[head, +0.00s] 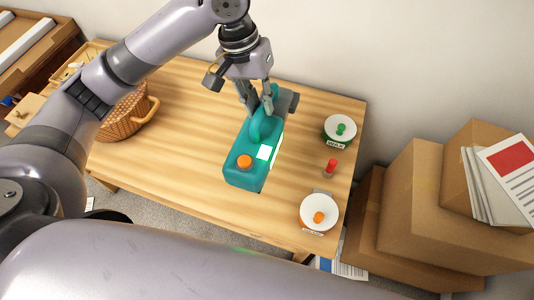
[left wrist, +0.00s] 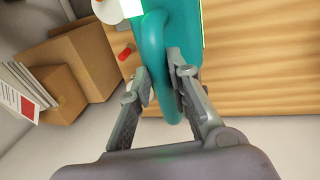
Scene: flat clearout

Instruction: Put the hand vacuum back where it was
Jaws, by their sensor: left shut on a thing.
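The hand vacuum is a teal body (head: 242,168) with an orange button, a glowing white-green panel and a dark grey end. My left gripper (head: 258,108) is shut on its looped handle and points down over the wooden table (head: 190,130). In the left wrist view the fingers (left wrist: 163,85) close around the teal handle (left wrist: 155,50). I cannot tell for sure whether the vacuum touches the table or hangs just above it. My right gripper is not in view.
At the table's right end are a white dish with a green knob (head: 340,129), a red peg (head: 331,168) and a white dish with an orange knob (head: 319,213). A wicker basket (head: 122,118) stands left. Cardboard boxes (head: 430,200) are stacked right. The table's middle left is clear.

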